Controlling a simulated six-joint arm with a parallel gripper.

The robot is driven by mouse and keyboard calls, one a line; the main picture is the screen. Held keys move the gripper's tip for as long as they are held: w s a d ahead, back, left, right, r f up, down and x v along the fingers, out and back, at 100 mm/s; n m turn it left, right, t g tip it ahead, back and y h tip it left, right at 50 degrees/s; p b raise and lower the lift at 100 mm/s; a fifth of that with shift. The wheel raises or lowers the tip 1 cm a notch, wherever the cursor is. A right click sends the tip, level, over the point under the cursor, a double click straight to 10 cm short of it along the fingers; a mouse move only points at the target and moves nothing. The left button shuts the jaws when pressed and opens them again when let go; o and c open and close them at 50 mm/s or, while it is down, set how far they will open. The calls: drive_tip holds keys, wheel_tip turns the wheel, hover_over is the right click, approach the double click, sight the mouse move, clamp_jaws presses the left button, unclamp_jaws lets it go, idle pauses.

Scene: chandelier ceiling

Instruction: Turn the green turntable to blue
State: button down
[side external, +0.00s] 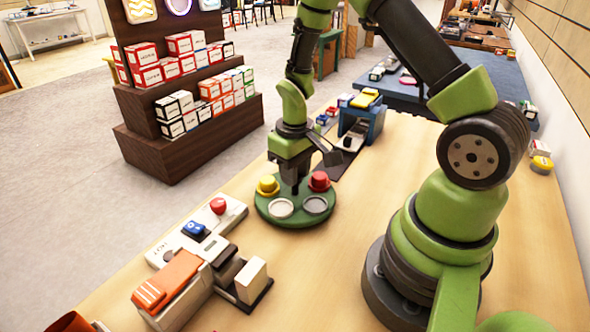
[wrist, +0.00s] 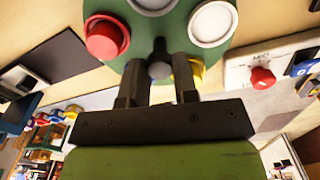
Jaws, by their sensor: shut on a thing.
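The green turntable (side external: 290,216) lies on the wooden table under my gripper, and part of it shows at the top of the wrist view (wrist: 178,35). On it are a red knob-like piece (side external: 318,181), a yellow one (side external: 268,185) and two pale round discs (side external: 281,208) (side external: 315,205). In the wrist view the red piece (wrist: 104,38) is left and the yellow one (wrist: 190,70) is partly behind a finger. My gripper (side external: 295,187) points down at the centre. Its fingers are shut on the dark centre knob (wrist: 158,62). The gripper hides part of the turntable's far side.
A white panel (side external: 190,238) with a red button (side external: 218,206) and a blue switch (side external: 194,229) lies to the left. An orange-topped device (side external: 172,285) stands nearer. A blue stand (side external: 361,122) is behind the turntable. Bare table lies in front of it.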

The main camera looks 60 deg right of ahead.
drive_tip(key=shift+m, duration=3.9)
drive_tip(key=c, duration=0.9)
unclamp_jaws()
wheel_tip(320, 180, up, 10)
drive_tip(key=shift+f, duration=0.1)
